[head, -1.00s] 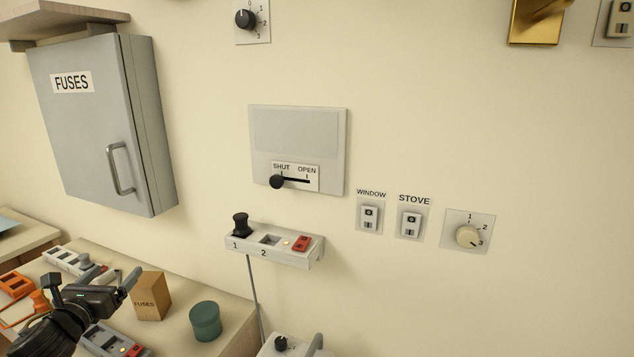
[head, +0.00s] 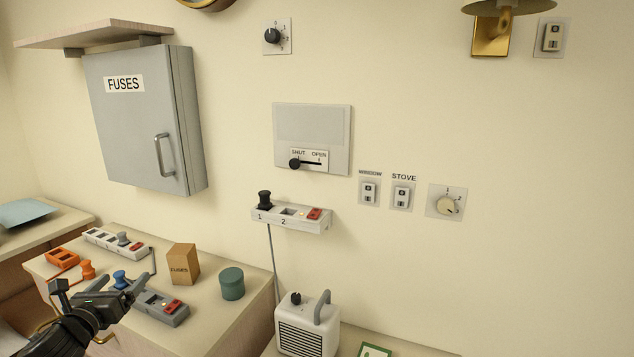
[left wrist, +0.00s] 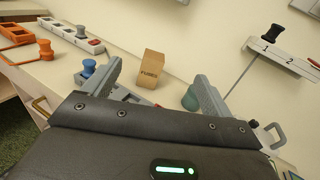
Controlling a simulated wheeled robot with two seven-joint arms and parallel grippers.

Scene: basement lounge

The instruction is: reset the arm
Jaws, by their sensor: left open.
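My left gripper (head: 122,284) comes in from the lower left in the head view, over the front of the wooden counter (head: 205,322). Its two fingers are spread apart with nothing between them, as the left wrist view (left wrist: 162,92) also shows. Behind the fingers stand a brown fuses box (head: 183,264) and a dark green round canister (head: 232,283). A grey power strip (head: 165,308) with a blue plug (head: 121,279) lies close by the gripper. My right gripper is in neither view.
A white strip (head: 115,242), an orange strip (head: 62,258) and an orange plug (head: 87,269) lie on the counter. A grey fuse cabinet (head: 140,120), a wall socket strip (head: 300,220) and a shutter slider (head: 308,161) are on the wall. A white heater (head: 306,325) stands lower right.

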